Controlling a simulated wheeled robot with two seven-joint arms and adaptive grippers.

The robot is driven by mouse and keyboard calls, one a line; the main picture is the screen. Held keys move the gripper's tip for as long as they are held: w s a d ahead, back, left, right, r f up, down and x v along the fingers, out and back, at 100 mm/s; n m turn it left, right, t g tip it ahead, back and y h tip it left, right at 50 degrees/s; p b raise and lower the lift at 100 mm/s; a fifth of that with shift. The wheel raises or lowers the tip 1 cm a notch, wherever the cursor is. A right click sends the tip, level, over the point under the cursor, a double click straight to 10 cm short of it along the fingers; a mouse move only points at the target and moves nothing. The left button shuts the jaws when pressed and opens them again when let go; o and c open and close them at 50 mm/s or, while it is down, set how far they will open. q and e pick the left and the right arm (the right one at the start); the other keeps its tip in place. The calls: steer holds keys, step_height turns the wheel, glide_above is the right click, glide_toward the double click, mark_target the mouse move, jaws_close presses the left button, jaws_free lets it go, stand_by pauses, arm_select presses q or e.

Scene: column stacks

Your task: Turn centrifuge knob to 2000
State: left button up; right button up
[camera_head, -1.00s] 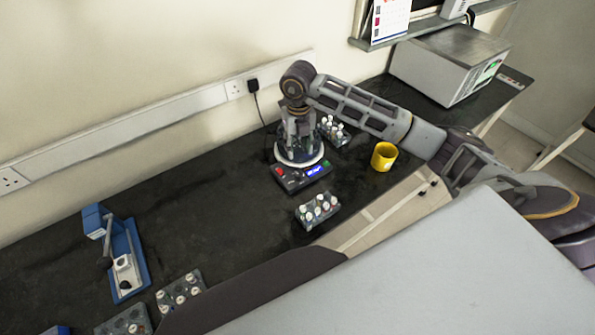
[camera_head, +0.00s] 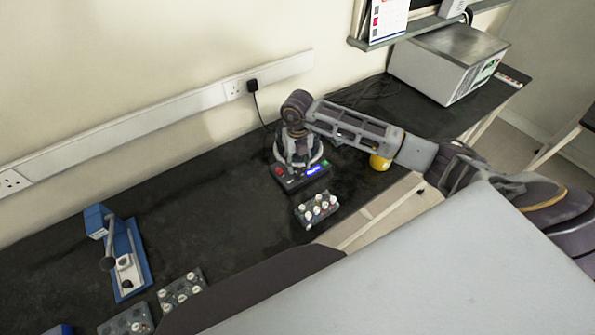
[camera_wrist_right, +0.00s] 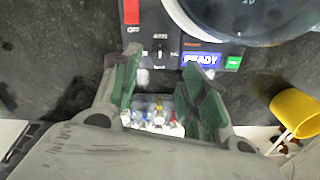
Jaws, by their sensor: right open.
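The centrifuge (camera_head: 318,180) stands on the black bench, with a round body and a dark front panel. In the right wrist view the panel shows a small dark knob (camera_wrist_right: 159,52) with a dial scale too small to read. A lit display (camera_wrist_right: 201,61) reads READY, between a red button (camera_wrist_right: 131,12) and a green one (camera_wrist_right: 233,63). My right gripper (camera_head: 298,160) is low over the panel, pointing down. In the right wrist view its open green-padded fingers (camera_wrist_right: 161,72) frame the knob, apparently without touching it. My left gripper is out of view.
A rack of capped tubes (camera_head: 316,210) stands just in front of the centrifuge. A yellow mug (camera_head: 379,163) is to the right, partly behind my right arm. A blue-and-white device (camera_head: 122,258) and another tube rack (camera_head: 181,292) are at left. A grey box-shaped instrument (camera_head: 445,72) stands far right.

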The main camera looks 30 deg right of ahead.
mark_target(298, 173)
steer(key=shift+f+p, duration=0.35)
steer(key=shift+f, duration=2.8)
jaws_close()
